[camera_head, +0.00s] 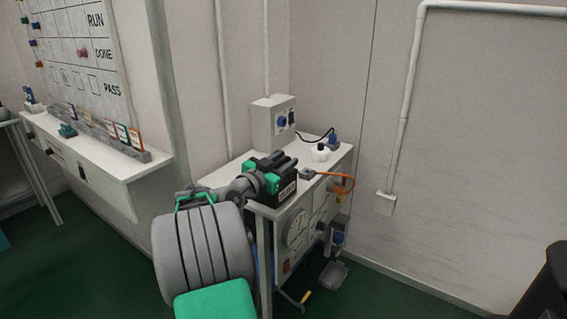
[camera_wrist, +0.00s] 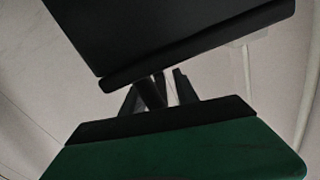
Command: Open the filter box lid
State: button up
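My gripper (camera_head: 280,158), black with green parts, is over the front left of a white-topped bench (camera_head: 320,172). Its dark fingers point toward the back of the bench. In the wrist view, large dark and green shapes fill most of the picture, and dark finger-like parts (camera_wrist: 155,93) show between them. I cannot tell whether the fingers are open or shut, and I see nothing clearly held. I cannot pick out the filter box or its lid for certain. A grey box (camera_head: 264,128) with a blue knob stands at the back of the bench, beyond and apart from my gripper.
A small white round thing (camera_head: 320,154) and an orange cable (camera_head: 342,186) are on the bench's right side. A dial (camera_head: 296,229) is on its front. A grey bin (camera_head: 333,275) is low beside it. A shelf (camera_head: 100,158) is at left.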

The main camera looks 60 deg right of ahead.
grip_shut()
dwell(0.3)
jog(key=shift+w, duration=0.1)
dwell(1.0)
